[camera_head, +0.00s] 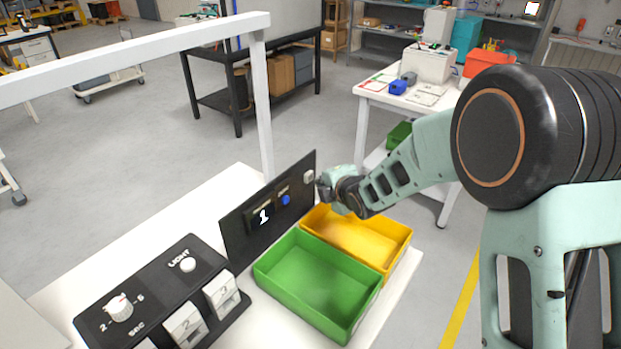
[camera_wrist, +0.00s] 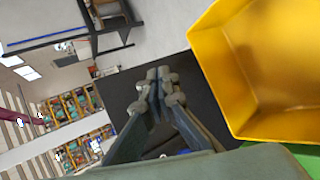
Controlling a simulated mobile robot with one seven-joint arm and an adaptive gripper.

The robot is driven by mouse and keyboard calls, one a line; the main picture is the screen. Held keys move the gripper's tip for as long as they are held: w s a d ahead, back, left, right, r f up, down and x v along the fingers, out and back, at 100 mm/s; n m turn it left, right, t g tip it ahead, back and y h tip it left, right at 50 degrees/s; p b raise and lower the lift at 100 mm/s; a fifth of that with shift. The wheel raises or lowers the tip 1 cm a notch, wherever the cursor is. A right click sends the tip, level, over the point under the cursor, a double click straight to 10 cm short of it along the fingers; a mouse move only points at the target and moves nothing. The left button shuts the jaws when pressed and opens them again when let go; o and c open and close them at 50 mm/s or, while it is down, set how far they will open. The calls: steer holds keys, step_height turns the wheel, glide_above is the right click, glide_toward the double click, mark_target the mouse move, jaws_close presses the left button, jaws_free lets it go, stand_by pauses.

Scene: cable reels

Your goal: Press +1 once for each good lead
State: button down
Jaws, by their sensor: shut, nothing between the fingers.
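A black panel (camera_head: 238,235) stands upright on the white bench, with a lit display (camera_head: 263,217) reading 1. To the right of the display are a blue button (camera_head: 285,200) and a pale button (camera_head: 309,177) near the panel's right end. My gripper (camera_head: 321,186) is at that right end, close to the pale button; I cannot tell whether it touches. In the wrist view my gripper (camera_wrist: 157,80) is shut and empty, its fingertips in front of the dark panel (camera_wrist: 120,92). No lead shows clearly. Labels by the buttons are too small to read.
A green bin (camera_head: 320,285) and a yellow bin (camera_head: 395,247) sit before the panel, both apparently empty. A black control box (camera_head: 150,285) at left has a LIGHT button (camera_head: 188,264), a knob (camera_head: 119,308) and white blocks. A white frame (camera_head: 262,110) rises behind.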

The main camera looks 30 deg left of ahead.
steer(key=shift+s+d, duration=0.2)
steer(key=shift+d, duration=2.25)
